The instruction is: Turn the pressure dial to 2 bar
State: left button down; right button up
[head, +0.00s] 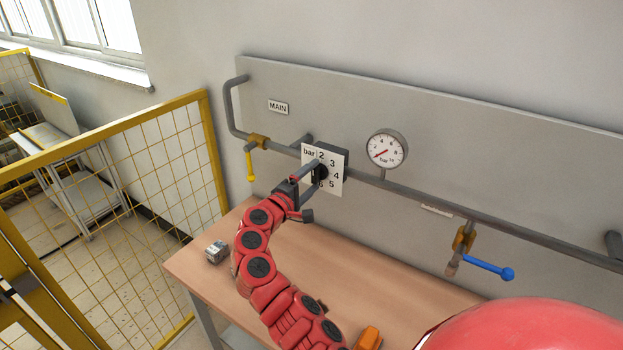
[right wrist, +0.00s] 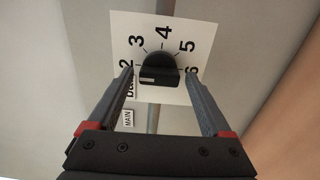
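The pressure dial is a black knob (right wrist: 158,73) on a white plate (head: 335,158) marked "bar" with numbers from 2 upward. The plate also shows in the right wrist view (right wrist: 178,25). A white mark on the knob points roughly left in the right wrist view, toward the side with 2 and "bar"; I cannot tell the exact setting. My right gripper (head: 311,179) is at the dial. In the right wrist view its fingers (right wrist: 160,82) are spread on either side of the knob, with visible gaps. My left gripper is not in view.
A round gauge (head: 387,149) with a red needle pointing lower left sits right of the dial. A pipe carries a yellow-handled valve (head: 251,163) and a blue-handled valve (head: 488,267). A wooden table (head: 205,270) stands below; a yellow mesh fence (head: 180,160) is at left.

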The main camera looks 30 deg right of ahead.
dwell(0.3)
jog(key=b+v, duration=0.6)
jog(key=v, duration=1.1)
jog(key=shift+a, duration=0.25)
